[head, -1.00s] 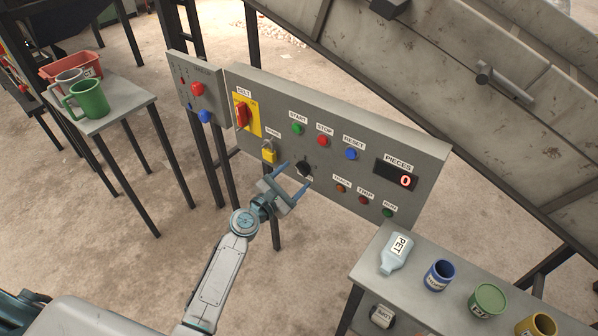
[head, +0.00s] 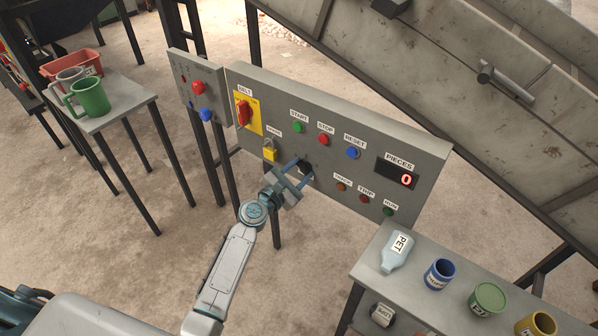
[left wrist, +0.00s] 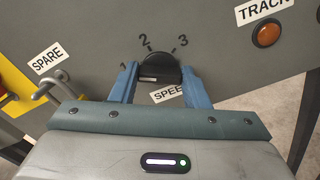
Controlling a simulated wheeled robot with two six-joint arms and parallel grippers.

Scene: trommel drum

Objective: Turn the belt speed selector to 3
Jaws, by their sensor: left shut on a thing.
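The belt speed selector is a black knob (left wrist: 160,70) on the grey control panel, with 1, 2 and 3 marked around it and a partly hidden SPEED label (left wrist: 167,93) below. My left gripper (left wrist: 158,84) is shut on the knob, one blue finger on each side. In the head view the left gripper (head: 302,172) reaches the panel (head: 290,95) at the knob (head: 304,167), which is partly covered by the fingers. Which number the knob points at I cannot tell. My right gripper is not in view.
START, STOP and RESET buttons sit above, and a TRACK lamp (left wrist: 266,33) to the right. A bench (head: 368,262) with a PET bottle (head: 397,250) and several containers stands at lower right.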

